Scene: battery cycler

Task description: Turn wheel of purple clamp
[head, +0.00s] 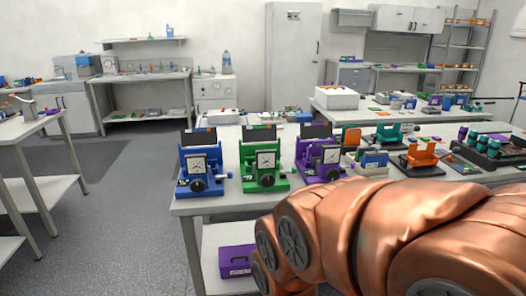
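The purple clamp (316,157) stands upright on the front part of the lab table, to the right of the green clamp (262,166) and the blue clamp (203,165). It has a square dial on its face and a dark wheel (332,174) at its lower front. My copper-coloured arm fills the lower right of the head view, in front of the table. My gripper is not visible in this view.
The table (222,206) holds an orange holder (420,156) and dark racks at the right. A purple box (237,261) sits on the shelf below. Open floor (110,235) lies to the left.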

